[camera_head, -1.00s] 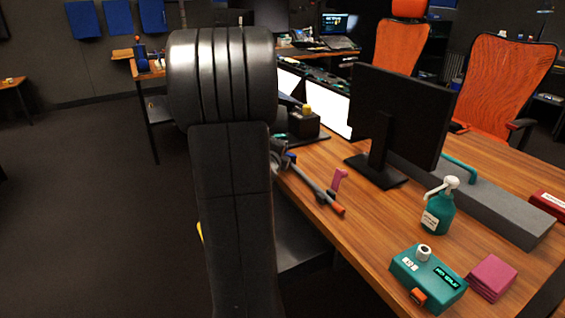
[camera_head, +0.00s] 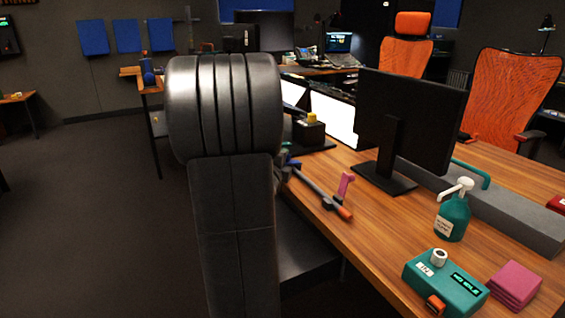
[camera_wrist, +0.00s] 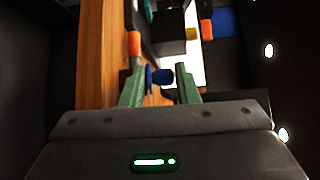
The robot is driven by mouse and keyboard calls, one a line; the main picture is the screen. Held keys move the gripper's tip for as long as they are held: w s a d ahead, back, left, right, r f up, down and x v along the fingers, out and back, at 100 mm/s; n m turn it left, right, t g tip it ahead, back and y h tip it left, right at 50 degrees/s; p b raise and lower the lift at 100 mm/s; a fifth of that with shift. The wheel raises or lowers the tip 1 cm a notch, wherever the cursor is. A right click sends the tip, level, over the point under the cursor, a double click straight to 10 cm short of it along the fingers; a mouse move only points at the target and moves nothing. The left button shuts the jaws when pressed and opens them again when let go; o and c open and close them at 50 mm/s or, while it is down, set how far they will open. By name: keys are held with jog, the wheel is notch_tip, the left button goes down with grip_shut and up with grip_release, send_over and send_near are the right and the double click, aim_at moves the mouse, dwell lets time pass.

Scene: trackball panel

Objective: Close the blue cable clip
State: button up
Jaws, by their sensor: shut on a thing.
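My gripper (camera_wrist: 161,84) shows in the wrist view with two green fingers, shut on the blue cable clip (camera_wrist: 160,77) between them. The clip's outline is small and dark there, so I cannot tell how far it is closed. In the head view, a small blue part that looks like the clip (camera_head: 292,162) shows at the desk's near edge, just right of my arm. My arm hides most of the gripper in that view.
A grey rod with an orange end (camera_head: 345,213) lies by the desk edge near a pink piece (camera_head: 345,184). A monitor (camera_head: 403,125), a teal pump bottle (camera_head: 454,214) and a teal box (camera_head: 445,283) stand on the wooden desk (camera_head: 385,228). Floor at left is clear.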

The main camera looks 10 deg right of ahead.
jog(key=shift+f, duration=0.1)
jog(key=o, duration=0.8)
jog(key=shift+o, duration=0.4)
